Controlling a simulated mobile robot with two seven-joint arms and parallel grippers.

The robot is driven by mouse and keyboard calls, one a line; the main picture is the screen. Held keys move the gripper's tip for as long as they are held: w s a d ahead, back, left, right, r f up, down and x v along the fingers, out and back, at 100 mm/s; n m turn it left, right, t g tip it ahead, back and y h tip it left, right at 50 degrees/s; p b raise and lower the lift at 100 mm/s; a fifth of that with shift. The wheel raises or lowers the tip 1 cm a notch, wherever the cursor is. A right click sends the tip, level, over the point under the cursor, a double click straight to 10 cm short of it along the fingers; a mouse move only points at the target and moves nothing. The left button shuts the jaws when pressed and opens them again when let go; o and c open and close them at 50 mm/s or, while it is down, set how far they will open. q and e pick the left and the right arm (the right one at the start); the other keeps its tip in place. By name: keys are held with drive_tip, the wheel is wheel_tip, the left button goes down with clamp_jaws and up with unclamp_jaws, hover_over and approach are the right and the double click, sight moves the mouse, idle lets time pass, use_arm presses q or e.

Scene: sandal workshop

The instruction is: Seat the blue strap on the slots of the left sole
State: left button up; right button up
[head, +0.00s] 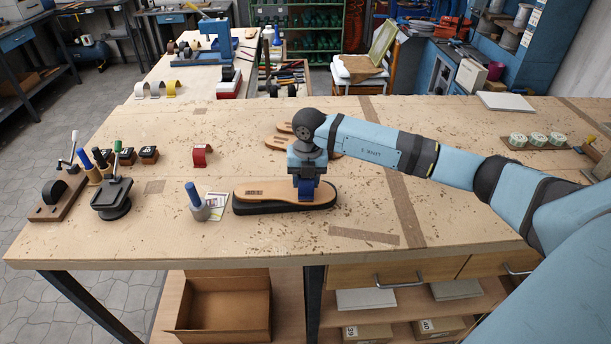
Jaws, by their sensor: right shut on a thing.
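A tan sole (262,192) with a dark marking and a thick black bottom lies flat near the front middle of the workbench. My right gripper (306,182) points straight down over the right part of this sole. It is shut on the blue strap (306,194), which shows as a small blue piece below the jaws. The strap is at or just above the sole; I cannot tell whether its ends are in the slots, which are hidden. My left gripper is out of view.
A red strap (202,156) stands behind and left. A blue-handled tool in a grey cup (200,210) stands on a card left of the sole. Tan sole pieces (279,143) lie behind my gripper. A black stand (112,200) is further left.

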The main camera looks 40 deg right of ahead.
drive_tip(key=shift+f, duration=0.2)
drive_tip(key=shift+f+b, duration=0.3)
drive_tip(key=shift+f, duration=0.1)
idle(0.6)
drive_tip(key=o, duration=0.9)
